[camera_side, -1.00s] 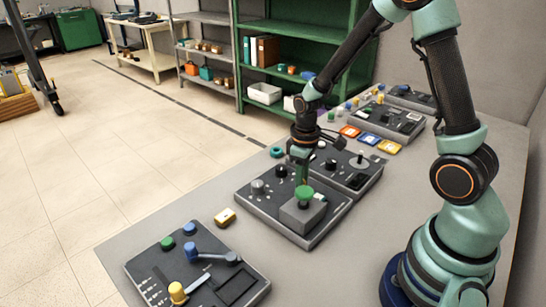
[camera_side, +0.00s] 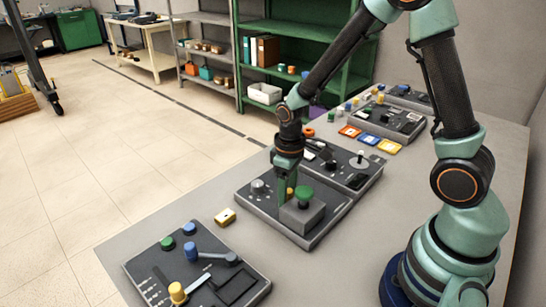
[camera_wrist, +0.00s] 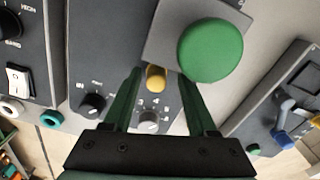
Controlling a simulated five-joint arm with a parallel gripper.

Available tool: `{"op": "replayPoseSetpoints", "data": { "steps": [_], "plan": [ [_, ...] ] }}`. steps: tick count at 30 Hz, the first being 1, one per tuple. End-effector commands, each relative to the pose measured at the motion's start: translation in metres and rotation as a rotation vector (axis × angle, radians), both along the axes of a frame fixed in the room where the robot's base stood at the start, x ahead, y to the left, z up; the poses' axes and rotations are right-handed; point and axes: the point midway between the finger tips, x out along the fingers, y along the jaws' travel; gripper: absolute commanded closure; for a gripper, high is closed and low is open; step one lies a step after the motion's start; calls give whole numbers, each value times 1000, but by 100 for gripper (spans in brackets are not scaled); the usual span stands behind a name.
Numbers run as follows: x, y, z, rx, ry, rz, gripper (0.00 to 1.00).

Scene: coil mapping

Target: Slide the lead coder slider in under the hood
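A yellow knob (camera_wrist: 156,77), likely the slider's, stands on the middle dark panel (camera_side: 262,206) beside a grey raised box. That box (camera_side: 300,217), likely the hood, carries a green domed button (camera_side: 304,193); in the wrist view the box (camera_wrist: 168,35) and button show just beyond the knob. My gripper (camera_wrist: 159,76) is open, its two green fingers on either side of the knob with visible gaps. In the side view the gripper (camera_side: 285,200) is low over the panel, left of the box, and the yellow knob shows just right of a finger. Finger contact cannot be seen.
A near panel (camera_side: 200,267) has blue, green and yellow knobs. Bare table lies in front of the middle panel.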

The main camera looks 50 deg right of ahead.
Motion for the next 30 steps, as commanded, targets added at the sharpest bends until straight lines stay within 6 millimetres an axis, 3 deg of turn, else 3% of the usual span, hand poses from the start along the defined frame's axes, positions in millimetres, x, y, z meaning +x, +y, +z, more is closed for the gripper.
{"op": "replayPoseSetpoints", "data": {
  "steps": [8,21,30],
  "plan": [
    [1,0,21,0,-5,-1,42],
    [1,0,104,0,-5,0,42],
    [0,0,121,0,-1,1,42]
  ]
}}
